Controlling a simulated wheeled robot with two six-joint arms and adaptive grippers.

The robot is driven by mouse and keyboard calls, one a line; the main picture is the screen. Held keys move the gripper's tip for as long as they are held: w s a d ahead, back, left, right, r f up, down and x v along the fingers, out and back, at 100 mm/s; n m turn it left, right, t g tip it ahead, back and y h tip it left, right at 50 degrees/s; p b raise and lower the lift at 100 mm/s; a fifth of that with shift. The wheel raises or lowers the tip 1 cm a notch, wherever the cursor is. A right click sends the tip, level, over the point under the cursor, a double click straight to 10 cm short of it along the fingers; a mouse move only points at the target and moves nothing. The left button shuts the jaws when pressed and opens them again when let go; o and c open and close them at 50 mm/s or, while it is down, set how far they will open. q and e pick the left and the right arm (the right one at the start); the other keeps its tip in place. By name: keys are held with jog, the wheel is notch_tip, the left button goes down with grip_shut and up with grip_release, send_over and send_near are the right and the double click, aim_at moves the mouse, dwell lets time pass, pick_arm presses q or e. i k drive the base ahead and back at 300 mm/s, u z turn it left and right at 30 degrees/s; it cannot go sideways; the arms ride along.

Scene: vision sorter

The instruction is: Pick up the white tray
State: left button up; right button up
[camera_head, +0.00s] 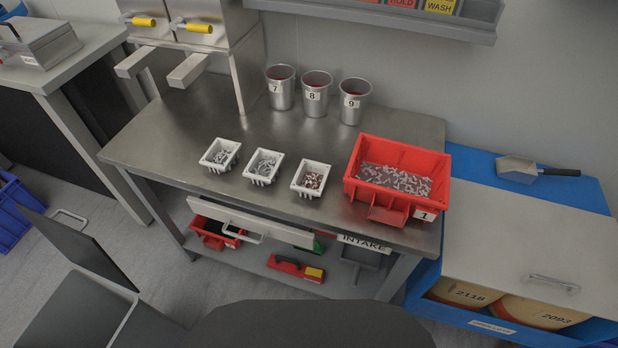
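Three small white trays stand in a row near the front of the steel table (215,115). The left white tray (213,166) and the middle white tray (258,178) hold small grey pieces. The right white tray (303,190) holds small reddish-brown and pale pieces. I cannot tell which one the task means. All three sit upright and apart from each other. Neither of my grippers shows in this view.
Metal cups 7 (281,95), 8 (315,100) and 9 (353,108) stand behind. A drawer (250,222) is partly open below the front edge. A scoop (520,168) lies farther right.

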aim_at(310, 179)
jog(key=z, duration=0.55)
jog(key=k, duration=1.3)
jog(key=z, duration=0.25)
jog(key=i, duration=0.9)
jog(key=z, duration=0.45)
